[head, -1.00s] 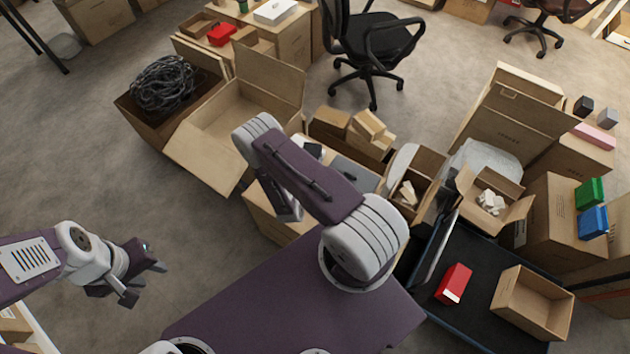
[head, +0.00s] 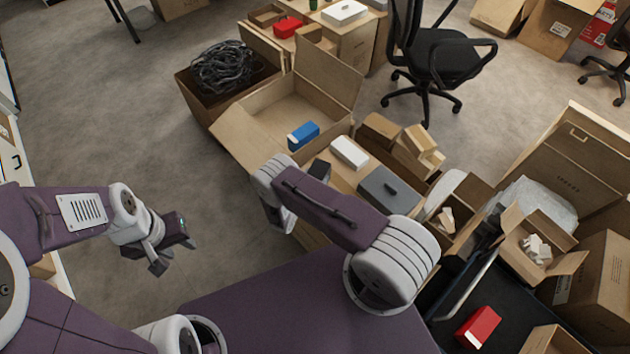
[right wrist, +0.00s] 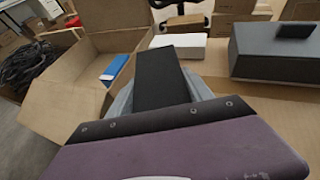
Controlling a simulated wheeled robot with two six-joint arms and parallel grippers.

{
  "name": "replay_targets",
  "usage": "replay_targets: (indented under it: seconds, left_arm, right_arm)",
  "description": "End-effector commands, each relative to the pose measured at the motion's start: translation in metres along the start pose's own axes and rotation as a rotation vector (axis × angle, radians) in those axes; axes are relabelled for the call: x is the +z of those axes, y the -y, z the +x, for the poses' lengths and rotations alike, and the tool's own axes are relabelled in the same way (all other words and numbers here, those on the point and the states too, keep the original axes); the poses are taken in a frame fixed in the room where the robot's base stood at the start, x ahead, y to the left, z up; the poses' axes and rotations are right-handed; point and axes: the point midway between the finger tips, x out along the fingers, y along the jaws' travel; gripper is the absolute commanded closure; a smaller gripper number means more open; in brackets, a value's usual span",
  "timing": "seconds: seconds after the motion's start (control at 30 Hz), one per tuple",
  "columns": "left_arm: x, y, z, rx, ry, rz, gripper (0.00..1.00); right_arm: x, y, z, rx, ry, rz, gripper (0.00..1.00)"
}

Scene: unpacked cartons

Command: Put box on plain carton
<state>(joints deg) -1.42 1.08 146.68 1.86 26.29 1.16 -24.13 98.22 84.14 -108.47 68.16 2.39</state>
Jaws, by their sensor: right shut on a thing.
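A black box (right wrist: 160,75) is between the grey fingers of my right gripper (right wrist: 163,92), which is shut on it. In the head view, a dark box (head: 319,171) shows just past my right forearm, which hides the right gripper there. It is over or at a closed, flat-topped carton (head: 343,184) with a white box (head: 349,152) and a grey box (head: 388,190) on top. I cannot tell whether the black box touches this carton, or which carton is the plain one. My left gripper (head: 172,254) is open and empty above the floor.
An open carton (head: 245,105) holding a blue box (head: 303,135) stands beyond my right arm. A carton of dark cables (head: 222,68) is behind it. An office chair (head: 430,55) stands at the back. A red box (head: 478,327) lies on a black surface at right.

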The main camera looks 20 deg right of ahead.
Motion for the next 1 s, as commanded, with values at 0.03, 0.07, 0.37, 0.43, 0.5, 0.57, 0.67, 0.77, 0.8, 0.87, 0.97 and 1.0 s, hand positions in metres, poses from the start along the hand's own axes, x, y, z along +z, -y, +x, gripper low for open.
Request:
replay_targets:
  seconds: [0.03,0.07,0.37,0.43,0.5,0.57,0.67,0.77,0.8,0.87,0.97,1.0]
  left_arm:
    - [0.001,0.000,0.005,0.000,0.000,0.000,0.64]
    - [0.001,0.000,0.005,0.000,0.000,0.000,0.64]
    - [0.001,0.000,0.005,0.000,0.000,0.000,0.64]
    - [0.001,0.000,0.008,0.000,0.000,0.000,0.64]
    - [0.001,0.000,0.007,0.000,0.000,0.000,0.64]
    - [0.001,0.000,0.007,0.000,0.000,0.000,0.64]
    - [0.001,0.000,0.007,0.000,0.000,0.000,0.64]
    - [0.001,0.000,0.007,0.000,0.000,0.000,0.64]
    - [0.001,0.000,0.007,0.000,0.000,0.000,0.64]
    - [0.001,0.000,0.006,0.000,0.000,0.000,0.64]
    - [0.000,0.000,0.002,0.000,0.000,0.000,0.64]
    - [0.000,0.000,0.001,0.000,0.000,0.000,0.64]
  right_arm:
    - [-0.008,0.000,0.004,0.001,0.003,0.002,1.00]
    - [-0.009,0.000,0.004,0.001,0.003,0.002,1.00]
    - [-0.010,-0.001,0.005,0.001,0.003,0.002,1.00]
    - [-0.013,-0.001,0.006,0.001,0.003,0.002,1.00]
    - [-0.013,0.000,0.006,0.001,0.001,0.001,0.30]
    - [-0.013,0.000,0.006,0.000,0.001,0.001,0.19]
    - [-0.013,0.000,0.006,0.000,0.001,0.001,0.19]
    - [-0.013,0.000,0.006,0.000,0.001,0.001,0.19]
    - [-0.013,0.000,0.006,0.001,0.001,0.001,0.19]
    - [-0.011,0.000,0.005,0.001,0.001,0.001,0.19]
    - [-0.008,-0.001,0.000,0.003,0.001,-0.001,0.19]
    - [-0.009,-0.001,-0.006,0.003,0.001,-0.001,0.19]
